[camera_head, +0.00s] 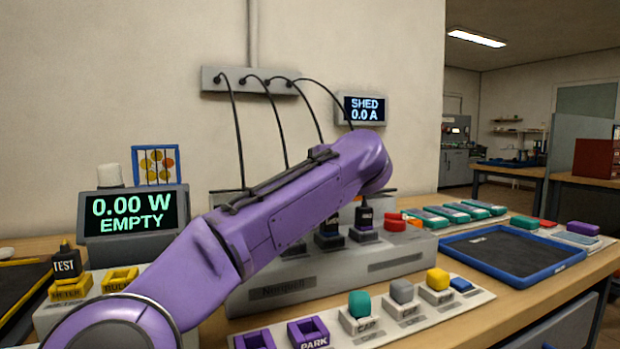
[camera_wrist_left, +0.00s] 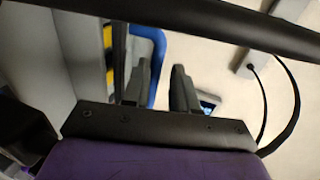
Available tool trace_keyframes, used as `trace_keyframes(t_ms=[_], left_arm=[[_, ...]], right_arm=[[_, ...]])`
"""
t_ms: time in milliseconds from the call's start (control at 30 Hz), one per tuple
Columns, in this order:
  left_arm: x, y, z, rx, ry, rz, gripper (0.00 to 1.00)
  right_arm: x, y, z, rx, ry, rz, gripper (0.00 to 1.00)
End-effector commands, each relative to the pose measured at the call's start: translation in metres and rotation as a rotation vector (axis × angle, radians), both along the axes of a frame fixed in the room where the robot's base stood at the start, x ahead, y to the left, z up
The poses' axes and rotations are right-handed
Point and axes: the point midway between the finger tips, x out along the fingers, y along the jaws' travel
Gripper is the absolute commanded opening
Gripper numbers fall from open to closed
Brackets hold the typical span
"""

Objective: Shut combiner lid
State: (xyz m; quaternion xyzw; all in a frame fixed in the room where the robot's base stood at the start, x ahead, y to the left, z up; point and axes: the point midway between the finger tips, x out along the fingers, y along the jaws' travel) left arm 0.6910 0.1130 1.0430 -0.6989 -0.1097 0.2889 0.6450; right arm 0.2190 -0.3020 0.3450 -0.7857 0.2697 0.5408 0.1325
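A long grey box with lettering on its front (camera_head: 330,283) stands mid-bench in the head view, with black plugs on top. It may be the combiner; my purple left arm crosses in front and hides much of it. I cannot make out its lid for certain. A dark bar runs along the upper edge of my arm in the head view, and another dark bar (camera_wrist_left: 225,22) crosses the top of the left wrist view; I cannot tell what they belong to. My left gripper (camera_wrist_left: 161,82) shows two dark fingers apart with nothing between them. My right gripper is out of view.
A front strip holds purple sockets (camera_head: 308,334) and coloured blocks (camera_head: 360,304). A blue-rimmed tray (camera_head: 572,262) lies at right. A display reading EMPTY (camera_head: 132,213) stands at left. Black cables (camera_head: 238,130) hang from a wall strip (camera_head: 250,82).

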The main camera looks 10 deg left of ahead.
Motion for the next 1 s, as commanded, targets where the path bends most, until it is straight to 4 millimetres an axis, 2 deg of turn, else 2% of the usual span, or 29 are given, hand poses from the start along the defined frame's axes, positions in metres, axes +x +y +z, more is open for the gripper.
trace_keyframes(t_ms=[133, 233, 500, 600, 733, 1000], left_arm=[[-0.002, -0.001, 0.002, 0.002, -0.003, 0.0, 0.25], [-0.011, -0.008, 0.004, 0.003, -0.004, -0.002, 0.25], [-0.063, -0.042, 0.02, 0.003, -0.003, -0.002, 0.25], [-0.076, -0.05, 0.025, 0.001, -0.001, -0.002, 0.25], [-0.084, -0.056, 0.027, 0.0, -0.001, -0.001, 0.25], [-0.085, -0.056, 0.027, 0.001, 0.0, -0.001, 0.25]], right_arm=[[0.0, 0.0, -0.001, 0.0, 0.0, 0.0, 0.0], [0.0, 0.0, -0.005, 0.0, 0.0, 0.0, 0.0], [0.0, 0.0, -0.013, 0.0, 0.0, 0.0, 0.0], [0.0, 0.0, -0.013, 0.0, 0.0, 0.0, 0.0], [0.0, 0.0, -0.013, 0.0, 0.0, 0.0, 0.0], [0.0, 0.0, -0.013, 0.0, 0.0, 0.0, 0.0]])
